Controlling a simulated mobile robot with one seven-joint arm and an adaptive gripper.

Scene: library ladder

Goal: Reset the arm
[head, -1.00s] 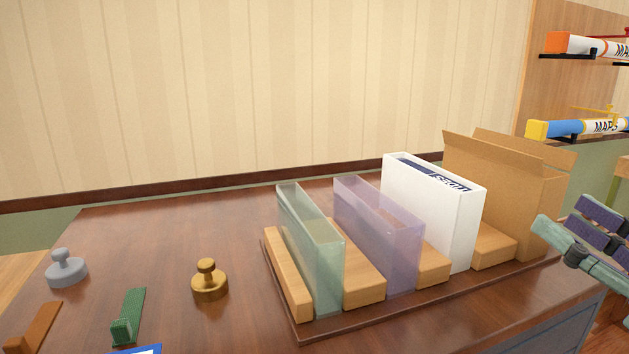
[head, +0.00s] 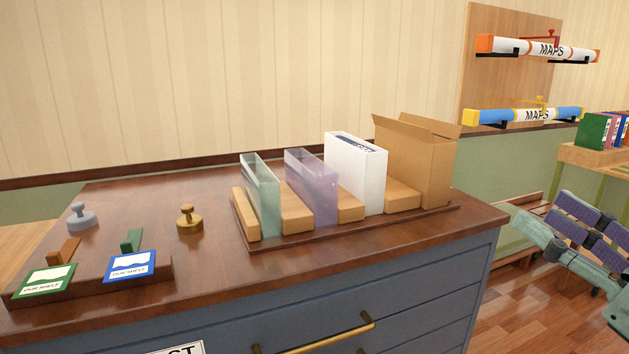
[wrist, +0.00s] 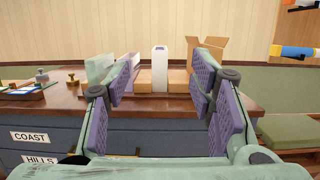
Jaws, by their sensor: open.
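My gripper (head: 580,235) is at the right edge of the head view, in the air to the right of the blue cabinet. In the wrist view my gripper (wrist: 163,105) is open, with its purple-padded fingers wide apart and nothing between them. Beyond the fingers stand the white box file (wrist: 160,67) and the open cardboard box (wrist: 205,58), apart from the gripper. The rest of my arm is mostly out of the head view.
The cabinet top (head: 330,262) carries a wooden rack (head: 295,236) with a greenish clear holder (head: 260,195), a purple clear holder (head: 312,188), the white box and the cardboard box. Stamps stand at left. Map tubes (head: 540,48) hang on the wall; a green bench (head: 515,228) stands at right.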

